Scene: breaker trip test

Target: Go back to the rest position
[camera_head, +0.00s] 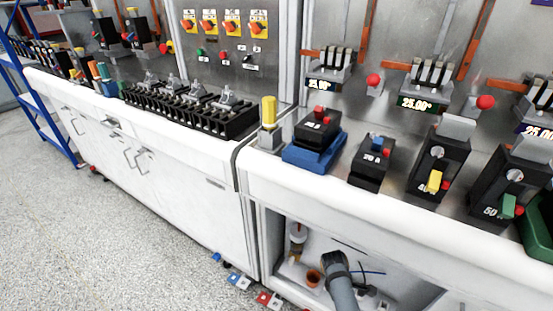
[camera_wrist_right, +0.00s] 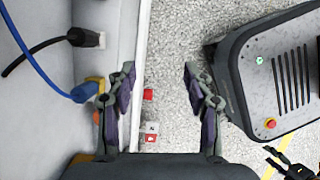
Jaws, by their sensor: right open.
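My right gripper (camera_wrist_right: 158,72) is open and empty in the right wrist view. Its two dark fingers stand apart above the speckled floor, beside a white cabinet edge (camera_wrist_right: 137,60). My left gripper (camera_wrist_right: 268,157) shows small in the lower right corner of that view, its fingers apart with nothing seen between them. Neither gripper can be made out for sure in the head view. There, breakers stand on the white bench: a black one on a blue base (camera_head: 314,150), a small black one (camera_head: 372,162), one with a yellow lever (camera_head: 436,170) and one with a green lever (camera_head: 508,190).
An open cabinet bay (camera_head: 290,215) lies under the bench, with a grey tube-like thing (camera_head: 342,290) at it. Blue (camera_head: 238,280) and red (camera_head: 265,299) blocks lie on the floor by the cabinets. A blue cable (camera_wrist_right: 40,60) runs at left in the wrist view.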

